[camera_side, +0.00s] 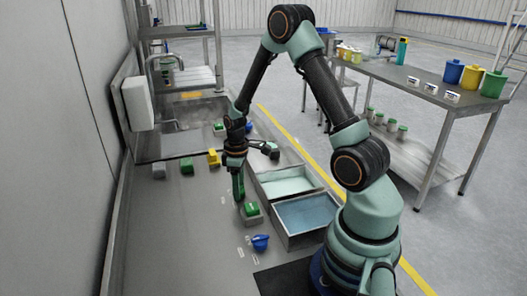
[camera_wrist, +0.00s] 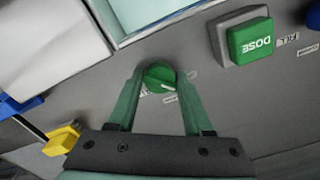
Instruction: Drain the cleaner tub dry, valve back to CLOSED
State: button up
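My gripper (camera_wrist: 161,72) points down at the bench, with its green fingers on either side of a round green valve knob (camera_wrist: 158,77). The knob fills the gap between the fingertips, and a white pointer line shows on it. Small labels beside it are too blurred to read. In the side view my gripper (camera_side: 239,198) is low, just behind the green DOSE button, and the knob cannot be made out. Two tubs stand to the right: one with pale liquid (camera_side: 262,190), one with blue liquid (camera_side: 288,238). I cannot tell which holds cleaner.
The DOSE button (camera_wrist: 250,40) sits on a grey box close to the knob, near a FILL label (camera_wrist: 285,41). A blue knob (camera_side: 260,242) is nearer the camera. Yellow (camera_side: 214,157), green (camera_side: 187,166) and grey (camera_side: 159,171) blocks stand behind. The bench's left is clear.

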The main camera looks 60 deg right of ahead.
jog(key=shift+o, duration=1.2)
jog(key=shift+r, duration=0.1)
notch_tip(320, 180, up, 12)
jog(key=s+a+r+m+t, duration=0.1)
jog(key=s+a+r+t, duration=0.1)
jog(key=a+r, duration=0.4)
jog(key=s+a+r+m+t, duration=0.2)
jog(key=s+a+r, duration=0.3)
jog(key=a, duration=0.4)
jog(key=shift+s+a+r+t, duration=0.2)
jog(key=shift+a+r+t, duration=0.1)
jog(key=shift+r+t, duration=0.45)
dwell(1.2)
